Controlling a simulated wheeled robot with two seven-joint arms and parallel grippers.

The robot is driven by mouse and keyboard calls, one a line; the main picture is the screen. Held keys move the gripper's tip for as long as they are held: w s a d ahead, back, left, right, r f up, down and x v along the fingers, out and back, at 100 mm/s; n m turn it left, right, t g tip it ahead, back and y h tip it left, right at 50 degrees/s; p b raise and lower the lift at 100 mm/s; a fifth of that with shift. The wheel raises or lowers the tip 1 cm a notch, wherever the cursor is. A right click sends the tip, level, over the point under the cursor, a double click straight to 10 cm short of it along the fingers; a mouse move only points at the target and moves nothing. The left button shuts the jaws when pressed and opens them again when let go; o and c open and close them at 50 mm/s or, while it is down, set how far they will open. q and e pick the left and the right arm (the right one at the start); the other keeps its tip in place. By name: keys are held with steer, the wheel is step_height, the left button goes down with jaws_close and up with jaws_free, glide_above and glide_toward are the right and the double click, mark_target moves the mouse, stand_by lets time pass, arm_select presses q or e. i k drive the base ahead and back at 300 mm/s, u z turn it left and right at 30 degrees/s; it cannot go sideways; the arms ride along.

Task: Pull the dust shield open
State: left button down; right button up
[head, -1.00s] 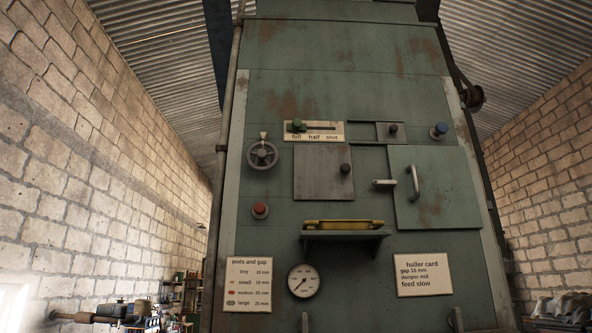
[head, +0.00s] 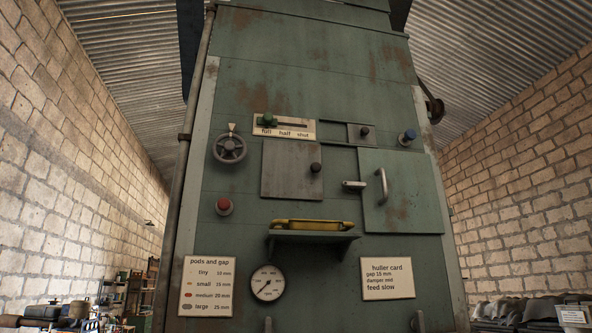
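The green machine (head: 300,60) fills the middle of the head view. No part is labelled as a dust shield. A flat grey plate (head: 284,180) with a dark round knob (head: 315,167) sits on its front, left of centre. To its right a green door (head: 408,215) with a curved metal handle (head: 382,185) lies flat against the front, apparently closed. A small pale latch (head: 354,184) sits at the door's left edge. Neither of my grippers is in view.
A small shelf (head: 312,237) with a yellow object (head: 313,225) juts out below the plate. Brick walls stand both sides.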

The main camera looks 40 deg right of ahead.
mark_target(290, 170)
steer(key=i, duration=0.95)
steer(key=z, duration=1.8)
